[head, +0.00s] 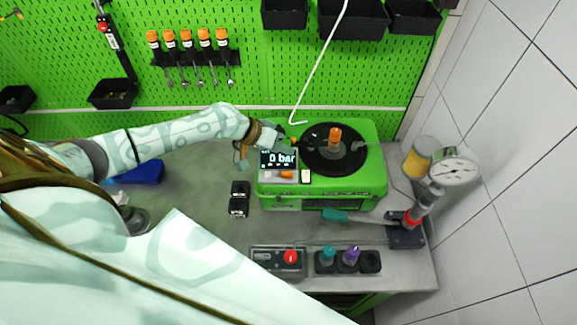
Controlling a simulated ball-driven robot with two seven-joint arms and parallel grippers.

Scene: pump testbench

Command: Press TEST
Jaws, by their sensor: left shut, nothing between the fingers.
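The green pump testbench (320,190) stands on the right half of the bench. Its dark display (279,159) reads "0 bar". Below the display are an orange button or switch (286,174) and a small white one (305,176). I cannot read a TEST label on any of them. My left gripper (282,144) is shut and empty, at the upper left corner of the testbench, just above the display. I cannot tell whether it touches anything. My right gripper is not in view.
A round black plate (333,149) with an orange-topped part sits on the testbench. A pressure gauge (454,171) stands at the right by the tiled wall. A control box with a red knob (290,257) lies in front.

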